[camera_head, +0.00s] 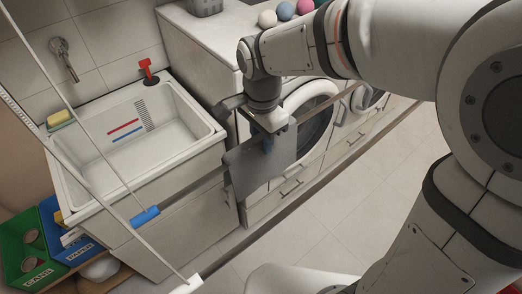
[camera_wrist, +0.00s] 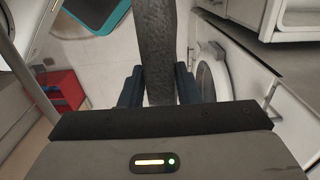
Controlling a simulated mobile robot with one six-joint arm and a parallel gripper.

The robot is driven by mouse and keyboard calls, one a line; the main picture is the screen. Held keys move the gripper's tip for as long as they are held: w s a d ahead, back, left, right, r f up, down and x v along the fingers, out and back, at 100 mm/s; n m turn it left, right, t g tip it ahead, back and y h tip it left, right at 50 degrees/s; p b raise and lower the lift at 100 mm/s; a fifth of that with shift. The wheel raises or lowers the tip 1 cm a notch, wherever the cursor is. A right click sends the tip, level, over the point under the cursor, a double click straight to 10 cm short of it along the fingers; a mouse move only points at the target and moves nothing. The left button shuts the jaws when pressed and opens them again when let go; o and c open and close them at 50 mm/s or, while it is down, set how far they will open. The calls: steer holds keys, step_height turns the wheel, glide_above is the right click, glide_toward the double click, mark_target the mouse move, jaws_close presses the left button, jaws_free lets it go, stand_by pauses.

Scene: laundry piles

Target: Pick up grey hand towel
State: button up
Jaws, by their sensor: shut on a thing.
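The grey hand towel (camera_head: 247,168) hangs below my gripper (camera_head: 268,143) in the head view, in front of the washing machine. In the wrist view the towel (camera_wrist: 157,40) is a dark grey strip running up between the two blue fingers of my gripper (camera_wrist: 158,88). The fingers are shut on the towel. It hangs clear of the floor as far as I can see. Part of it is hidden by the gripper body.
A rail with a blue clip (camera_head: 145,216) crosses in front. Green and blue bins (camera_head: 37,243) stand lower left.

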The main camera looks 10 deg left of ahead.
steer(key=c, duration=0.4)
steer(key=shift+o, duration=0.2)
steer(key=shift+r, duration=0.1)
